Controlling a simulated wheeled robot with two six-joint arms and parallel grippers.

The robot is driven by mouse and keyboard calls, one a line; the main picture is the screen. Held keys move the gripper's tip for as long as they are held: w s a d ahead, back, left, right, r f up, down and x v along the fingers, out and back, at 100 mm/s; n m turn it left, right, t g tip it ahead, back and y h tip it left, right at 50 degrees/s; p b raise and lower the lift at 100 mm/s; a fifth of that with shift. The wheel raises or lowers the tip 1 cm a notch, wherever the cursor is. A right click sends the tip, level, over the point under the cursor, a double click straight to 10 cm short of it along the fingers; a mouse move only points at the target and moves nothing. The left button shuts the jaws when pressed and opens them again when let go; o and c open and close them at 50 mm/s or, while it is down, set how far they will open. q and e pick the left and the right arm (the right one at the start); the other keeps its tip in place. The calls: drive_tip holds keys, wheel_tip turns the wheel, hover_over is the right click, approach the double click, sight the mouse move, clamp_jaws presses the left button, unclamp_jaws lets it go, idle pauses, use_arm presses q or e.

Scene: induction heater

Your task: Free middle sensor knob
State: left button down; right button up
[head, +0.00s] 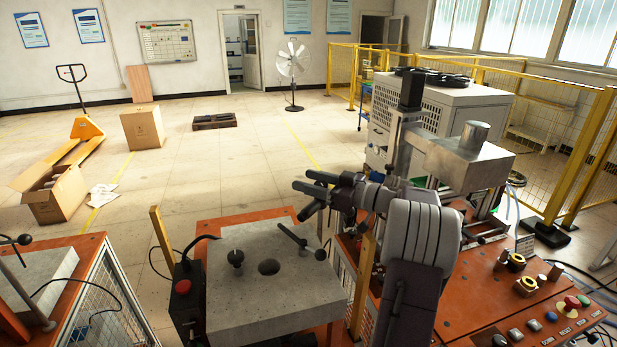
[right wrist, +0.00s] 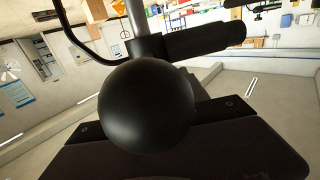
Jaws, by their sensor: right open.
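In the head view a grey metal plate (head: 265,299) on the orange middle station carries a black lever (head: 299,240) and a short black knob (head: 236,258). My right gripper (head: 308,198) reaches in from the right, above and behind the plate's back right corner, with its fingers apart. In the right wrist view a large black ball knob (right wrist: 147,105) fills the centre, close to the camera. A black cylindrical handle (right wrist: 200,41) and a metal rod show behind it. I cannot tell which head-view part this ball is. My left gripper is not in view.
A red-buttoned box (head: 184,290) stands left of the plate. A grey press column (head: 404,150) and a control panel (head: 525,300) are on the right. Another station (head: 45,285) is at the lower left. Open floor lies behind, with a cardboard box (head: 142,127) and a pallet.

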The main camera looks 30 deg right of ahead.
drive_tip(key=shift+s, duration=0.15)
clamp_jaws()
drive_tip(key=n+g+y, duration=0.1)
drive_tip(key=n+g+y+b, duration=0.1)
drive_tip(key=y, duration=0.1)
drive_tip(key=n+g+y+b, duration=0.1)
drive_tip(key=shift+s+a+r+n+y, duration=0.1)
drive_tip(key=shift+s+a+n+y, duration=0.05)
drive_tip(key=shift+a+n+y, duration=0.25)
drive_tip(key=shift+s+a+n+g+y+p, duration=0.2)
drive_tip(key=shift+n+g+y+p, duration=0.95)
drive_tip(key=shift+p, duration=1.55)
drive_tip(key=shift+s+a+n+g+y+p, duration=0.2)
drive_tip(key=shift+n+g+y+p, duration=0.45)
drive_tip(key=shift+g+p, duration=1.5)
drive_tip(key=shift+d+t+p, duration=0.15)
drive_tip(key=shift+t+p, duration=0.4)
drive_tip(key=shift+t, duration=0.05)
